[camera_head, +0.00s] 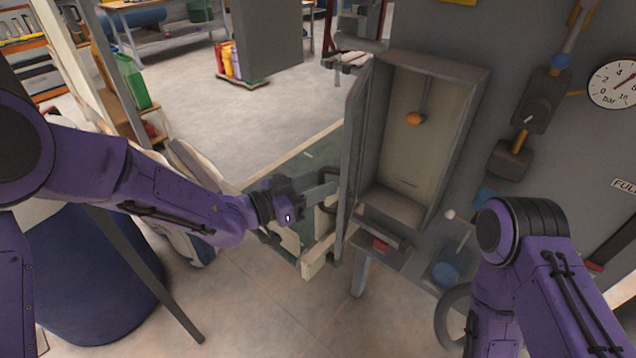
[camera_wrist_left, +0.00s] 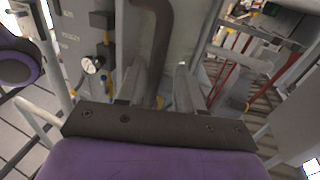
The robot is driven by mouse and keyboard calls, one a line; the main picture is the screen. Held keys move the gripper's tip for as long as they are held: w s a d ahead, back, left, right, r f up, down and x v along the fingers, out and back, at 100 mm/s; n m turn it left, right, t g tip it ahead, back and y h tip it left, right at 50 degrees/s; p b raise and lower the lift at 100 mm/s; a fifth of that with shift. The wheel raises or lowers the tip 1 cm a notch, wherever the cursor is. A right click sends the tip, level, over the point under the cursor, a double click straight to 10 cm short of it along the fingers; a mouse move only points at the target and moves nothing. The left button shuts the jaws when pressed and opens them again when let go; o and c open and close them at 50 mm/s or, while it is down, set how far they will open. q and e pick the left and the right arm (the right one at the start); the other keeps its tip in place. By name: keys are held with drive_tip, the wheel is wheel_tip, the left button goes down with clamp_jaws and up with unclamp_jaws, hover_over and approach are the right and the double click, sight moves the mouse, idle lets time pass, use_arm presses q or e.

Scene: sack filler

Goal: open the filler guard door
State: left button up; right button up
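The filler guard door (camera_head: 354,150) is a narrow grey panel seen nearly edge-on in the head view. It stands swung out at the left side of the grey filler cabinet (camera_head: 478,100), whose inside is exposed. A dark bar handle (camera_head: 328,203) is on the door's left face. My left gripper (camera_head: 326,186) is at this handle. In the left wrist view the handle (camera_wrist_left: 160,45) runs between the two fingers (camera_wrist_left: 158,85), with a gap visible beside it, so the fingers look apart. My right arm shows at lower right, but its gripper is not visible.
An orange knob (camera_head: 414,118) hangs inside the cabinet. A pressure gauge (camera_head: 614,84) and valve parts are on the panel at right. A blue drum (camera_head: 95,270) stands at lower left. Open floor (camera_head: 290,115) lies behind the door.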

use_arm(q)
drive_tip(key=b+v, duration=0.2)
drive_tip(key=v, duration=0.8)
drive_tip(key=shift+a, duration=0.1)
drive_tip(key=w+a+f+n+t+y, duration=0.35)
drive_tip(key=a+f+n+y, duration=0.55)
drive_tip(key=n, duration=0.3)
drive_tip(key=s+a+f+n+g+y, duration=0.1)
drive_tip(key=s+a+f+n+y, duration=0.15)
drive_tip(key=f, duration=0.45)
drive_tip(key=s+a+f+n+g+y, duration=0.1)
drive_tip(key=s+a+f+n+y, duration=0.2)
drive_tip(key=f, duration=0.4)
drive_tip(key=s+a+f+g+y, duration=0.1)
drive_tip(key=s+f+g, duration=0.1)
drive_tip(key=s+f, duration=0.3)
drive_tip(key=s+a+f+g+y, duration=0.1)
drive_tip(key=s+f, duration=0.4)
drive_tip(key=s, duration=0.7)
drive_tip(key=s+a+f+g+y, duration=0.2)
drive_tip(key=s+f+g, duration=0.3)
drive_tip(key=s, duration=0.3)
drive_tip(key=shift+s+a+n, duration=0.3)
drive_tip(key=shift+a+n, duration=0.15)
drive_tip(key=shift+a, duration=0.25)
